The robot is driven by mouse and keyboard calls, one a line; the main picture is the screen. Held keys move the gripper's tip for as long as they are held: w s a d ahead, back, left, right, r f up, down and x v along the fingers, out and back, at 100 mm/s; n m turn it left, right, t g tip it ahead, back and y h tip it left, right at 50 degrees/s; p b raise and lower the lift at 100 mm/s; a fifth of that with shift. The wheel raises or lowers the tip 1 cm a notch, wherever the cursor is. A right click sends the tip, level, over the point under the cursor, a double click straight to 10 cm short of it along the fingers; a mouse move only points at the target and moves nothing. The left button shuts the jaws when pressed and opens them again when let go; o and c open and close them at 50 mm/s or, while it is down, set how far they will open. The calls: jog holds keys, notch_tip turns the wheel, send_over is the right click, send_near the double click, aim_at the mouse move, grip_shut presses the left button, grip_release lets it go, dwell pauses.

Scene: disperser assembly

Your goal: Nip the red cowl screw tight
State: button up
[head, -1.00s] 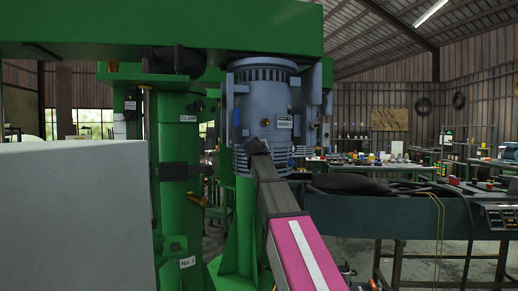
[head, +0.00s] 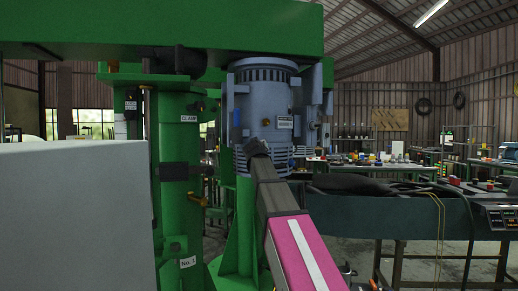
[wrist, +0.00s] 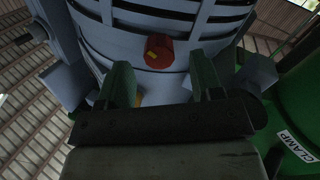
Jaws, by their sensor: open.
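The red cowl screw (wrist: 159,50) sits on the grey-blue motor cowl, just below its dark vent slots, in the wrist view. It has a yellow mark on its face. My gripper (wrist: 160,80) is open, with its two green fingers apart below the screw and to either side of it. Nothing is between the fingertips, and I cannot tell how far they are from the cowl. In the head view the motor (head: 264,105) stands upright under the green beam, and my arm reaches up to its lower front. The red screw does not show there.
A green column with a CLAMP label (head: 181,140) stands left of the motor; the label also shows in the wrist view (wrist: 297,146). A green beam (head: 150,28) runs overhead. A pale grey box face (head: 75,215) fills the lower left. A dark bench (head: 400,217) stands at right.

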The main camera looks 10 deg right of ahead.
jog(key=v, duration=0.8)
jog(key=s+d+f+g, duration=0.1)
jog(key=f+g, duration=0.2)
jog(key=f, duration=0.9)
jog(key=s+d+f+g+y, duration=0.1)
jog(key=s+f+g, duration=0.1)
jog(key=f, duration=1.1)
jog(key=s+d+f+g, duration=0.1)
jog(key=f+g, duration=0.2)
jog(key=f, duration=0.9)
jog(key=s+f+g+y, duration=0.1)
jog(key=s+f+g, duration=0.3)
jog(key=s+f, duration=0.7)
jog(key=s+f+m+g+y, duration=0.1)
jog(key=s+f+g, duration=0.4)
jog(key=s+f, duration=0.7)
notch_tip(320, 180, down, 7)
jog(key=shift+r+y, duration=0.15)
jog(key=shift+y, duration=0.65)
